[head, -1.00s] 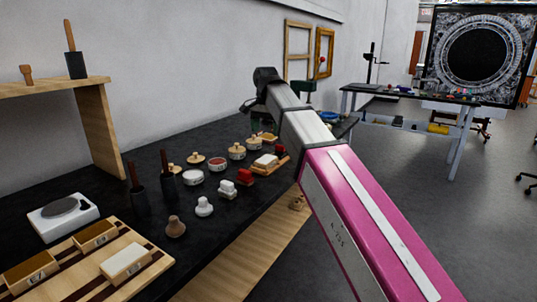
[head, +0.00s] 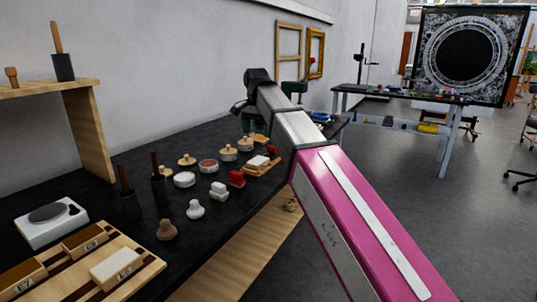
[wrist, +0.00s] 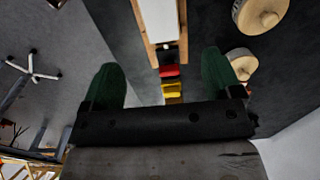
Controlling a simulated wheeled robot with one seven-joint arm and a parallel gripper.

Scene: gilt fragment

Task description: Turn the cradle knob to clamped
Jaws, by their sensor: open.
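My gripper (wrist: 164,80) is open, its two green fingers spread with nothing held between them in the wrist view. No clamped marking is readable.
Lidded jars (head: 228,153), stamps and a wooden tray (head: 257,169) crowd the bench under my arm. Red (wrist: 169,71) and yellow (wrist: 172,91) items show beyond the fingers. A shelf (head: 45,88) stands left. Open floor (head: 400,190) lies right; another table (head: 400,95) stands behind.

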